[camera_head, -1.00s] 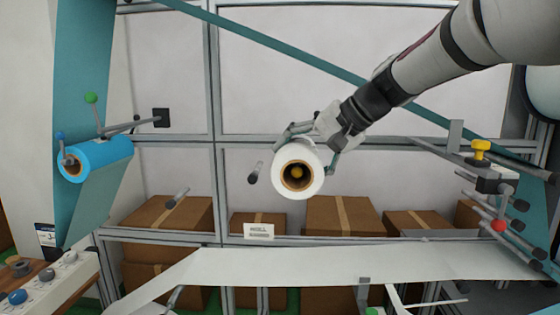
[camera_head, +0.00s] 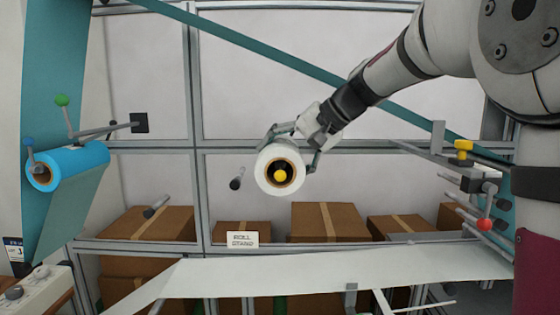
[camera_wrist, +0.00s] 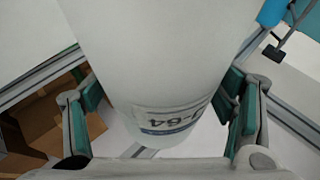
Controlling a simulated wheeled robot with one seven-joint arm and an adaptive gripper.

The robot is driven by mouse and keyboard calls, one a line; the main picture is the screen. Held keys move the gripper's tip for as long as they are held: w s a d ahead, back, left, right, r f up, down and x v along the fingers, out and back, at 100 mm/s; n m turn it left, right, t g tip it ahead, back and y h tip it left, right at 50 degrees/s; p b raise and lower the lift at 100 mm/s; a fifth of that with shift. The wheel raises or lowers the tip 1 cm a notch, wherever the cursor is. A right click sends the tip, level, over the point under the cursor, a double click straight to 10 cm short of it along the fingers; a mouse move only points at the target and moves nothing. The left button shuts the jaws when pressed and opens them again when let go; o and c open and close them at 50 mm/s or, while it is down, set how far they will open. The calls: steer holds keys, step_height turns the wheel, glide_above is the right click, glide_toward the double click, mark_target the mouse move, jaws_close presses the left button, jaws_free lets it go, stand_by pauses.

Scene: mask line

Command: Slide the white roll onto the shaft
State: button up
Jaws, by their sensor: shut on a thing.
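The white roll (camera_head: 266,184) has a brown cardboard core and faces the head camera with its open end. My gripper (camera_head: 296,150) is shut across its sides, from above and right. The wrist view also shows the roll (camera_wrist: 160,50), with a printed label, between the green-padded fingers of my gripper (camera_wrist: 165,100). A yellow round tip (camera_head: 280,175) shows in the mouth of the core, apparently the end of the shaft. The core surrounds this tip in the picture. The rest of the shaft is hidden by the roll, so how far the roll sits on it is unclear.
A dark stub (camera_head: 237,183) and a grey stub (camera_head: 154,207) stick out left of the roll. A blue roll (camera_head: 75,165) with teal web is farther left. A "ROLL STAND" sign (camera_head: 242,240) and white web (camera_head: 330,276) lie below. Rods with yellow and red knobs (camera_head: 484,225) stand right.

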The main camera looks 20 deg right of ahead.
stand_by(0.3)
steer(key=shift+w+d+b, duration=0.25)
steer(key=shift+w, duration=0.55)
steer(key=shift+w+d+b, duration=0.2)
steer(key=shift+w+d, duration=0.1)
steer(key=shift+w, duration=0.5)
steer(key=shift+w+d+b, duration=0.25)
steer(key=shift+w, duration=0.55)
steer(key=shift+w+d, duration=0.1)
steer(key=shift+w, duration=0.3)
steer(key=shift+f+b, duration=0.4)
steer(key=shift+f, duration=0.1)
steer(key=o, duration=1.5)
steer(key=shift+c, duration=0.2)
steer(key=v, duration=1.2)
